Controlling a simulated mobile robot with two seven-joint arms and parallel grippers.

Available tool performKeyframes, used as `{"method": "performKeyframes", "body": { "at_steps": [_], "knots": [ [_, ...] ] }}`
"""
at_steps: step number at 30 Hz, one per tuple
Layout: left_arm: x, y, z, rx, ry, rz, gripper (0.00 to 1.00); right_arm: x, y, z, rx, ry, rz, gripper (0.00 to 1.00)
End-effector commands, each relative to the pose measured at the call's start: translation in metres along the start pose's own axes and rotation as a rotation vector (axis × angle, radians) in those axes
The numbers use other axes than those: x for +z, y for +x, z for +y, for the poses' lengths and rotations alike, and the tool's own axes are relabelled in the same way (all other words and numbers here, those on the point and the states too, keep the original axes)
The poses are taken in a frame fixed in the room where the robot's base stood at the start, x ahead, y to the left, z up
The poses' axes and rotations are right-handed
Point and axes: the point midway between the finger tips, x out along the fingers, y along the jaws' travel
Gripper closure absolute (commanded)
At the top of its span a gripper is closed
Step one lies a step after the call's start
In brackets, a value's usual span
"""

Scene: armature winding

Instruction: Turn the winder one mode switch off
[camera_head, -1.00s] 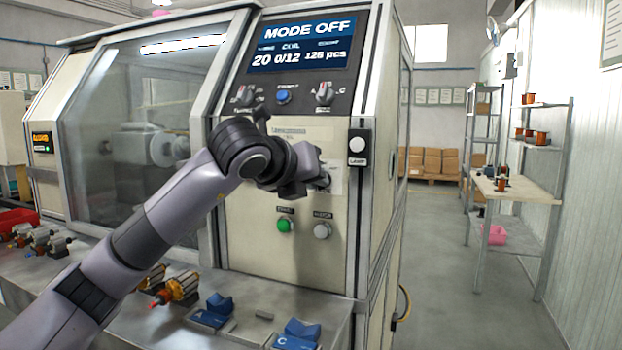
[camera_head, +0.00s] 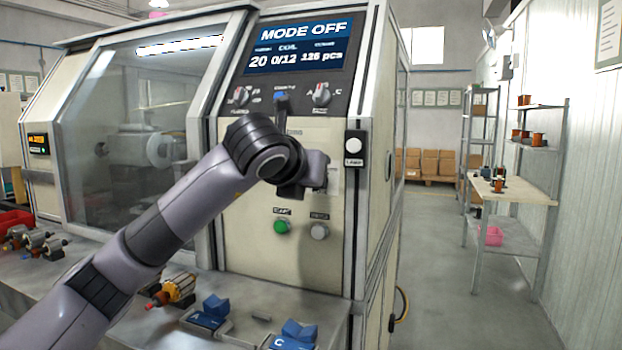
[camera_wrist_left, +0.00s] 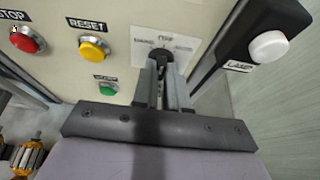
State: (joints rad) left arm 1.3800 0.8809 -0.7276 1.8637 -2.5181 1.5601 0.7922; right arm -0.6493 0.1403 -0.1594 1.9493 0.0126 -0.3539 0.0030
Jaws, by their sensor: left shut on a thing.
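The winder's mode switch (camera_wrist_left: 161,55) is a dark knob on a white label plate in the left wrist view. My left gripper (camera_wrist_left: 162,68) is shut on this knob, with its two fingers on either side of it. In the head view my left gripper (camera_head: 318,172) is at the right part of the winder's cream front panel and hides the knob. The winder's display (camera_head: 303,45) reads MODE OFF, with 20, 0/12 and a pcs count below. The exact knob angle is hard to read between the fingers. My right gripper is not in view.
A red stop button (camera_wrist_left: 27,39), a yellow reset button (camera_wrist_left: 94,49) and a green button (camera_wrist_left: 108,88) sit left of the knob. A white lamp box (camera_head: 354,148) is on the right edge. Blue cradles (camera_head: 294,335) and a motor armature (camera_head: 177,288) lie on the bench below.

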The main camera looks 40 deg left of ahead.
Motion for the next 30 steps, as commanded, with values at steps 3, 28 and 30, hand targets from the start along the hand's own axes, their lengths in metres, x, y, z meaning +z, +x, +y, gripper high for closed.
{"method": "performKeyframes", "body": {
  "at_steps": [3,28,30],
  "knots": [
    [-0.001,0.001,0.000,0.001,-0.001,0.001,1.00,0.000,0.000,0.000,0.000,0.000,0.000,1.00],
    [-0.001,-0.059,0.000,-0.001,-0.001,-0.002,0.62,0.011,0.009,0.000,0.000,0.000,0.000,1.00],
    [-0.001,-0.065,0.000,-0.002,-0.001,-0.001,0.62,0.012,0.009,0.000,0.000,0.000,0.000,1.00]
  ]
}}
